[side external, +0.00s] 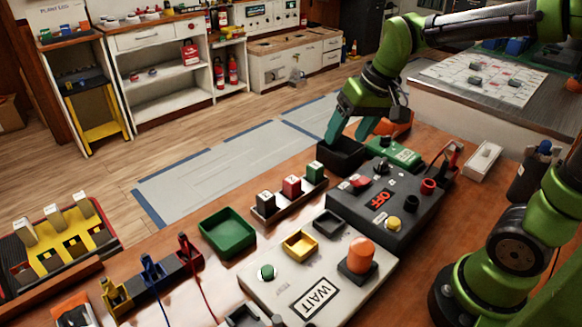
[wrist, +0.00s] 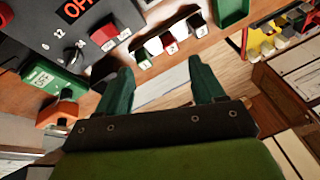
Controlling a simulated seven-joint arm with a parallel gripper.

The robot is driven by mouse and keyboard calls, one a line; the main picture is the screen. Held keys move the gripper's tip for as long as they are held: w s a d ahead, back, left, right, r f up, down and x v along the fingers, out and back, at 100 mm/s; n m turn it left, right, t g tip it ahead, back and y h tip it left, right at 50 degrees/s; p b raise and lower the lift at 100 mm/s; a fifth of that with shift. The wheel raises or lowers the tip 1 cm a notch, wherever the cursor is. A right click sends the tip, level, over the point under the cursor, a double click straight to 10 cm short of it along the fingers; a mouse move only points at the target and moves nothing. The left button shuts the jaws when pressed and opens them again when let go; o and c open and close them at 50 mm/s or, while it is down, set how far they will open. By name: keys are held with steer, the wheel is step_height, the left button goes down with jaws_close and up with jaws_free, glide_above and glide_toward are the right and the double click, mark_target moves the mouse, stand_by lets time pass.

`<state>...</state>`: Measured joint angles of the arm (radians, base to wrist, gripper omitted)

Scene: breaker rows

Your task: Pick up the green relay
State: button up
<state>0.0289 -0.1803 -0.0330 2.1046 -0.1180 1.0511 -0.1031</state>
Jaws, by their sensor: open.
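The green relay (side external: 315,172) stands upright at the right end of a small rack (side external: 292,202), beside a red relay (side external: 291,187) and a dark relay (side external: 265,202) with a white top. In the wrist view the green relay (wrist: 143,58) shows at the near end of the row, beyond my fingertips. My gripper (side external: 351,138) points down above a black open bin (side external: 342,167), behind and to the right of the green relay and apart from it. Its teal fingers also show in the wrist view (wrist: 161,70), spread with nothing between them.
A dark panel reading OFF (side external: 385,205), a green unit (side external: 394,152) and an orange object (side external: 400,121) are close to my gripper. A pale WAIT panel (side external: 320,275) and a green tray (side external: 228,233) are nearer the front.

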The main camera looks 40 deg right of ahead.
mark_target(315, 165)
steer(key=w+d+f+n+g+h, duration=0.1)
steer(key=w+d+f+n+g, duration=0.15)
steer(key=w, duration=0.45)
steer(key=w+d+f+n+g, duration=0.1)
steer(key=w+d, duration=0.2)
steer(key=w, duration=0.4)
steer(key=f, duration=1.1)
steer(key=shift+s+d, duration=0.1)
steer(key=shift+d, duration=0.1)
steer(key=shift+s+f, duration=0.2)
steer(key=shift+f, duration=2.5)
steer(key=shift+c, duration=0.5)
steer(key=c, duration=1)
steer(key=shift+r, duration=0.15)
